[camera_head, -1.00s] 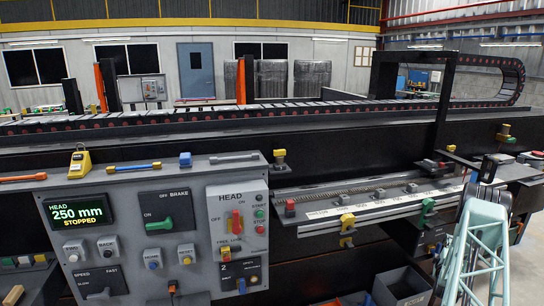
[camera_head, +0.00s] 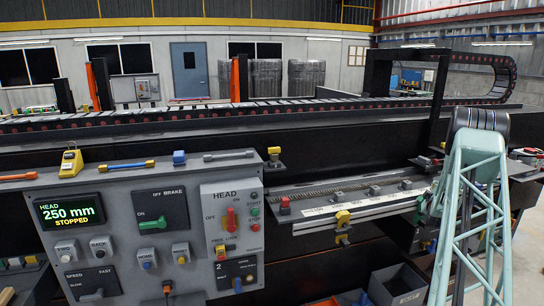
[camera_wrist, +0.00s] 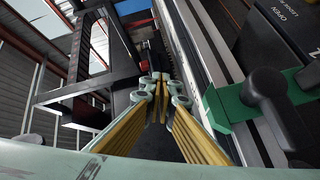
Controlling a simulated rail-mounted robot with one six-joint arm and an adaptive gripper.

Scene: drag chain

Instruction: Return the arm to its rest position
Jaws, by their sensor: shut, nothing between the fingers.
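My arm's pale teal lattice link and its dark joint stand at the right of the head view. My gripper (camera_wrist: 160,102) shows in the wrist view, with its yellow fingers drawn together and nothing between them. I cannot make it out in the head view. A green clamp with a black lever (camera_wrist: 265,95) is close to the right of the gripper in the wrist view, apart from the fingers.
The control panel (camera_head: 120,215) at left reads "HEAD 250 mm STOPPED" on its display (camera_head: 69,213). A black frame (camera_head: 440,95) and drag chain (camera_head: 508,80) rise behind. A grey bin (camera_head: 398,285) sits below.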

